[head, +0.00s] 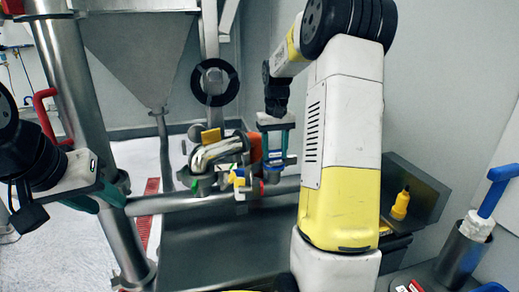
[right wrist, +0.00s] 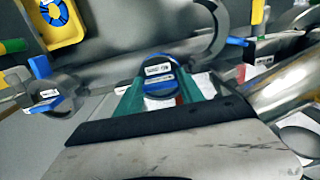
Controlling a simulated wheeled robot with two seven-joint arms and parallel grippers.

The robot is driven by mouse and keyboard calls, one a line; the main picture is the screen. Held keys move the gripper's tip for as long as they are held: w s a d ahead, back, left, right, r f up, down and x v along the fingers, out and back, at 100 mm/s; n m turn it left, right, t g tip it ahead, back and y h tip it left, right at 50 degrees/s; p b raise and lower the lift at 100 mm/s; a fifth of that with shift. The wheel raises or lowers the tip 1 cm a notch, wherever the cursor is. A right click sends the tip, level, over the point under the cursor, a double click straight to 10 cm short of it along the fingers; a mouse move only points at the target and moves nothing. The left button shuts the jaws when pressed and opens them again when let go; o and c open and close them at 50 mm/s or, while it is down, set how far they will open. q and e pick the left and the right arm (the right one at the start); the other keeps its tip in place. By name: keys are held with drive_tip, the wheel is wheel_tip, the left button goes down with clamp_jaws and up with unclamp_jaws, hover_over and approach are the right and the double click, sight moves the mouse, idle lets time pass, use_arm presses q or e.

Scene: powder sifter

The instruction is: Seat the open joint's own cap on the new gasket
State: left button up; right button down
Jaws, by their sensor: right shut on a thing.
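My right gripper (head: 277,152) hangs beside the pipe cluster (head: 218,155), to its right in the head view. In the right wrist view, its green fingers (right wrist: 160,88) are shut on a dark round cap (right wrist: 158,65) with a blue rim and white labels. The cap is held apart from the labelled blue fitting (right wrist: 45,103) at left. I cannot tell which joint is open, and I cannot make out a seated gasket. My left gripper (head: 103,198) is at the far left by the steel post, away from the cluster; its jaw opening is unclear.
A yellow tray (right wrist: 75,30) with a blue ring (right wrist: 55,12) shows in the right wrist view. A steel hopper (head: 140,55) and frame post (head: 75,90) stand at left. A yellow bottle (head: 401,204) and a blue-handled tool in a steel cup (head: 458,258) are at right.

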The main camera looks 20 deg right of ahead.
drive_tip(key=shift+f, duration=0.4)
drive_tip(key=c, duration=0.7)
unclamp_jaws()
drive_tip(key=shift+o, duration=0.2)
wheel_tip(320, 180, up, 8)
drive_tip(key=shift+f, duration=0.15)
drive_tip(key=shift+s+a, duration=0.1)
drive_tip(key=s+a+t, duration=0.2)
drive_tip(key=s+a, duration=0.2)
drive_tip(key=s, duration=0.4)
drive_tip(key=s+a+r+t+y, duration=0.1)
drive_tip(key=s+a+t, duration=0.1)
drive_tip(key=s+a, duration=0.3)
drive_tip(key=s+a+r+n+t+y, duration=0.1)
drive_tip(key=s+a, duration=0.3)
drive_tip(key=s, duration=0.7)
drive_tip(key=shift+s+a+t, duration=0.25)
drive_tip(key=shift+s+t, duration=0.05)
drive_tip(key=shift+t, duration=0.3)
